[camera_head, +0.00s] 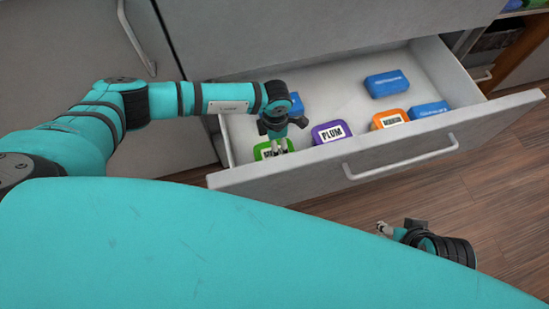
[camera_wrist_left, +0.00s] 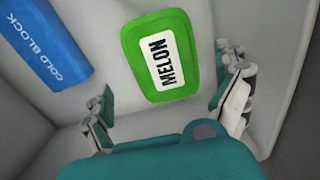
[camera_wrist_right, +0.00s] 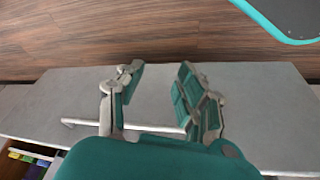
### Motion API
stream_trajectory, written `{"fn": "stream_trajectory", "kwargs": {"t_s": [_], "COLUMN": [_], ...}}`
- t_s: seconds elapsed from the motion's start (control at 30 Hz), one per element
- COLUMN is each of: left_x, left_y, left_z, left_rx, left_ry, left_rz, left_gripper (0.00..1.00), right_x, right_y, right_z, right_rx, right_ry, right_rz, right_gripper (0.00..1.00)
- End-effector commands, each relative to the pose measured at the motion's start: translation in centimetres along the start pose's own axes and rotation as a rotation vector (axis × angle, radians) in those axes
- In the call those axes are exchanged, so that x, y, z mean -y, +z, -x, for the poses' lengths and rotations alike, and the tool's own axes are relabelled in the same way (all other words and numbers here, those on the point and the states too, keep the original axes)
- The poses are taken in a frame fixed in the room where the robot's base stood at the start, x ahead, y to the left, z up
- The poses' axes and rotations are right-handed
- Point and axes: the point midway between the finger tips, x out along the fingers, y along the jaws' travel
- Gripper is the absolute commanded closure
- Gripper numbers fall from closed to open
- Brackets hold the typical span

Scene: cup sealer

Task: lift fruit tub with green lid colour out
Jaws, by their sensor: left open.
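The fruit tub with the green lid (camera_head: 262,154) sits in the near left corner of the open drawer. In the left wrist view its lid (camera_wrist_left: 156,56) carries a label reading MELON. My left gripper (camera_head: 277,146) is above this tub and partly covers it in the head view. Its fingers (camera_wrist_left: 165,95) are spread and empty, one towards each side of the tub's near end; contact cannot be told. My right gripper (camera_head: 383,229) is outside the drawer, in front of it. In the right wrist view its fingers (camera_wrist_right: 160,95) stand apart with nothing between them.
In the drawer (camera_head: 410,145), a purple-lidded PLUM tub (camera_head: 325,138) and an orange-lidded tub (camera_head: 380,124) stand to the right. Blue cold blocks (camera_head: 387,84) lie behind and right, one (camera_wrist_left: 42,45) beside the green tub. The drawer's front wall and handle (camera_head: 400,163) are close.

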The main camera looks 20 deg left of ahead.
Motion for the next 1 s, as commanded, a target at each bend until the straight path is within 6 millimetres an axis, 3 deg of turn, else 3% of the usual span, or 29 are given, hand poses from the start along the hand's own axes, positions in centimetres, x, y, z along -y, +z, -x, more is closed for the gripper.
{"fn": "stream_trajectory", "kwargs": {"t_s": [0.27, 0.63, 1.0], "left_x": [0.2, 0.5, 0.4], "left_y": [-0.1, -0.4, -0.4], "left_z": [-1.7, -5.5, -5.9], "left_rx": [-0.001, -0.002, 0.0], "left_ry": [-0.001, 0.0, 0.0], "left_rz": [-0.001, 0.0, 0.0], "left_gripper": [0.0, 0.0, 0.0], "right_x": [0.2, 1.1, 1.2], "right_y": [-1.7, -8.4, -9.4], "right_z": [-0.5, -0.3, 0.1], "right_rx": [-0.082, -0.4, -0.449], "right_ry": [-0.004, -0.021, -0.024], "right_rz": [0.003, 0.012, 0.012], "right_gripper": [0.64, 0.64, 0.64]}}
